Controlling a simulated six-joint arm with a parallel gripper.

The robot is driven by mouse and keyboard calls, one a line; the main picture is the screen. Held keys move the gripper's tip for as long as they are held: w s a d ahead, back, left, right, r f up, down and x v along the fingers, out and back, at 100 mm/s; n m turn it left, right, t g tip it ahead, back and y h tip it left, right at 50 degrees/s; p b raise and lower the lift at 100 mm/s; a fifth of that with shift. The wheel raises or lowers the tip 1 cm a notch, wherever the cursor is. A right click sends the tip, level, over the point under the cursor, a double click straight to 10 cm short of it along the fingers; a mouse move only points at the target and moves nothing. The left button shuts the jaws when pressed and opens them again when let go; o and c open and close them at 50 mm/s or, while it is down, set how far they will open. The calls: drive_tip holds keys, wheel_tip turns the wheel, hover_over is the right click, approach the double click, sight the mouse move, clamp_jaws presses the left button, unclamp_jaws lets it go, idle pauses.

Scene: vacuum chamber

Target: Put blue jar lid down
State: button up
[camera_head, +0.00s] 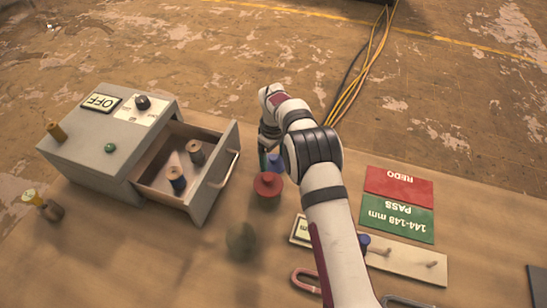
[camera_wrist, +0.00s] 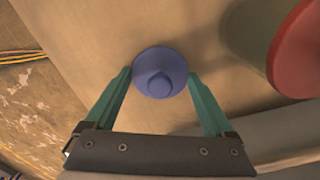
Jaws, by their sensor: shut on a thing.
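The blue jar lid (camera_wrist: 160,72), round with a central knob, sits between the green fingertips of my gripper (camera_wrist: 160,80) in the wrist view. The fingers are closed on its two sides. In the head view my gripper (camera_head: 267,160) is right of the open drawer, and part of the blue lid (camera_head: 275,163) shows beside a finger. My arm hides some of it. I cannot tell whether the lid touches the table.
A red lid (camera_head: 267,184) is close in front of my gripper. A dark round object (camera_head: 241,241) is nearer. Red REDO (camera_head: 399,186) and green PASS (camera_head: 398,218) areas lie right.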

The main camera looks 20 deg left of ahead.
sight(274, 157)
drive_tip(key=shift+f, duration=0.1)
drive_tip(key=o, duration=1)
drive_tip(key=shift+o, duration=0.2)
wheel_tip(274, 157, up, 12)
drive_tip(key=s+d+r+m, duration=0.5)
drive_tip(key=d+r, duration=0.5)
drive_tip(key=s+d+r+m+y, duration=0.1)
drive_tip(key=s+d+r+m, duration=0.1)
drive_tip(key=s+d+m, duration=0.6)
drive_tip(key=s+d+r+m, duration=0.15)
drive_tip(key=s+d, duration=0.25)
drive_tip(key=s, duration=0.8)
drive_tip(key=s+d+f+m, duration=0.1)
drive_tip(key=s+f+m, duration=0.3)
drive_tip(key=s, duration=0.5)
drive_tip(key=shift+d+m+y, duration=0.3)
drive_tip(key=shift+m+y, duration=0.05)
drive_tip(key=shift+y, duration=0.05)
drive_tip(key=shift+s+f, duration=0.1)
